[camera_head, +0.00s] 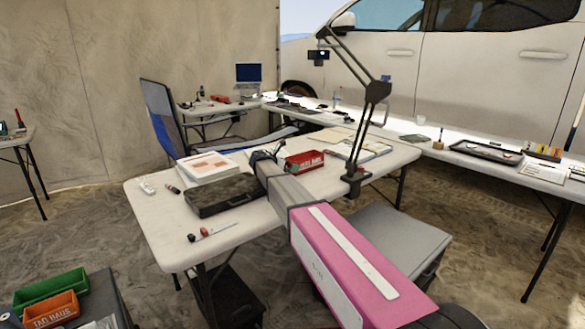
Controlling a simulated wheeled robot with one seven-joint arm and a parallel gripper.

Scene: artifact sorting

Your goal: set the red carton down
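A small red carton (304,161) with pale lettering on its front is at the near white table (215,245), to the right of the end of my arm. My gripper (264,154) is a small dark shape at the far end of my pink and grey arm, just left of the carton. The arm hides part of the gripper and the table there. I cannot tell whether the fingers are open or shut, nor whether they touch the carton. Whether the carton rests on the tabletop is also unclear.
A dark case (222,194), a paper stack (207,167) and small tools lie on the table's left. The table's front left is mostly clear. Green (50,287) and orange (50,311) bins sit bottom left.

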